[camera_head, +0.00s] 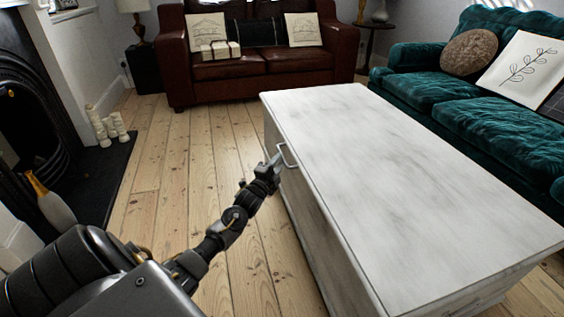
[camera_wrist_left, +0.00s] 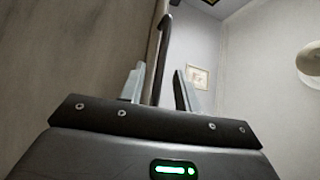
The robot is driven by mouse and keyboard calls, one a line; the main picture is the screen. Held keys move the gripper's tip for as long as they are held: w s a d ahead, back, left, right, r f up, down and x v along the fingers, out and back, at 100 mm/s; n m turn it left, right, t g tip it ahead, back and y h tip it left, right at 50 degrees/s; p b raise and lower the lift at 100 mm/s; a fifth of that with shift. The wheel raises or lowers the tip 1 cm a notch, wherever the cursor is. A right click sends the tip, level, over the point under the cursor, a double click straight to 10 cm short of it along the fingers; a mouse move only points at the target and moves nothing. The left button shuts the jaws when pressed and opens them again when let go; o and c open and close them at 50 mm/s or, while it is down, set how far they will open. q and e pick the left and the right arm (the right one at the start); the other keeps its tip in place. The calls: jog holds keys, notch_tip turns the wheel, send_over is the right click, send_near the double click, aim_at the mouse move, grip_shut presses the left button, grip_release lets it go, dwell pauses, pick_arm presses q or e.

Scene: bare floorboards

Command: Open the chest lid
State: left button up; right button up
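The chest is a long white, grey-streaked box (camera_head: 312,228) with a flat lid (camera_head: 400,180) that lies shut. A metal handle (camera_head: 287,154) sits on the lid's left edge. My left gripper (camera_head: 272,160) is at this handle, beside the chest's left side. In the left wrist view, the two pale fingers (camera_wrist_left: 158,82) stand apart, with the dark handle bar (camera_wrist_left: 165,45) running up between them. A gap shows on the finger sides, so I see no firm grip. My right gripper is in neither view.
A brown leather sofa (camera_head: 262,68) stands at the back, and a teal sofa (camera_head: 475,105) is close along the chest's right. A black fireplace (camera_head: 35,125) with a dark hearth (camera_head: 98,172) is at the left. Bare floorboards (camera_head: 165,180) lie between hearth and chest.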

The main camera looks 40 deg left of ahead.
aim_at(283, 157)
pick_arm(q)
jog(key=shift+b+x, duration=0.5)
jog(key=shift+x, duration=1.4)
grip_shut()
